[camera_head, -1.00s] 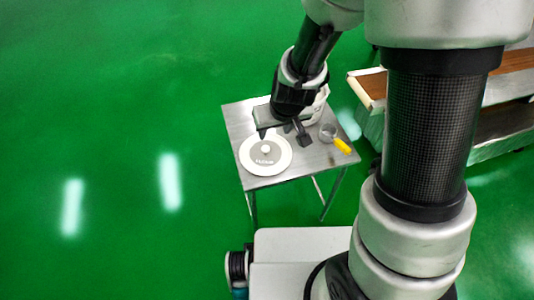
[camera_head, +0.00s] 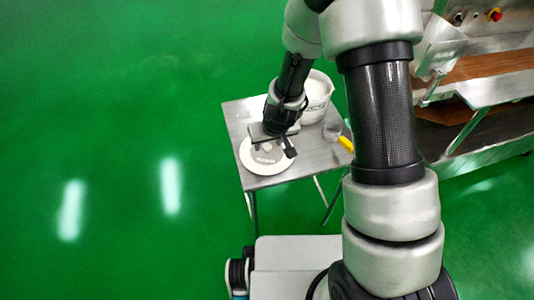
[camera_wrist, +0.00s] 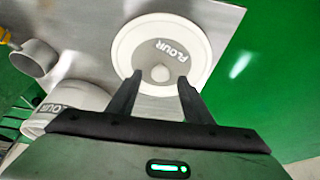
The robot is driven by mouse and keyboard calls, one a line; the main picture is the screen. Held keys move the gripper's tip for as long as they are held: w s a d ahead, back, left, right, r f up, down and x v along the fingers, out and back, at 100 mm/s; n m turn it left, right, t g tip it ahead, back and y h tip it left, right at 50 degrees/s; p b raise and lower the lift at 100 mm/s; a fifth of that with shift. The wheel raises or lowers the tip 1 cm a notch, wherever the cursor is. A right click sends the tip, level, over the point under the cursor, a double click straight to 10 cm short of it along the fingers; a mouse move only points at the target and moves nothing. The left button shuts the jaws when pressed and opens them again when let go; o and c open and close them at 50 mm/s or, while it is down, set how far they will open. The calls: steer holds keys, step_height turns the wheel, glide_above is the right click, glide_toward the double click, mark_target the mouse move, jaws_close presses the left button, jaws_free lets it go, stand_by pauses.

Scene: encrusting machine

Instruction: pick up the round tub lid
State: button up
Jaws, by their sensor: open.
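The round tub lid (camera_head: 258,161) is white with a grey centre and a round knob, and lies flat on the steel table near its front left edge. It also shows in the wrist view (camera_wrist: 135,45), with the word FLOUR and the knob (camera_wrist: 160,73) at the near side of its grey centre. My gripper (camera_head: 274,146) is over the back part of the lid. In the wrist view, my gripper's two fingers (camera_wrist: 159,90) are apart, with the knob between and just beyond their tips. Nothing is held. The height above the knob is hard to tell.
A white flour tub (camera_head: 318,98) stands at the back of the steel table (camera_head: 238,115). A large machine (camera_head: 480,90) stands at right. Green floor is free at left.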

steer(key=shift+x, duration=1.15)
steer(key=c, duration=1.2)
steer(key=shift+o, duration=0.2)
steer(key=shift+r, duration=0.1)
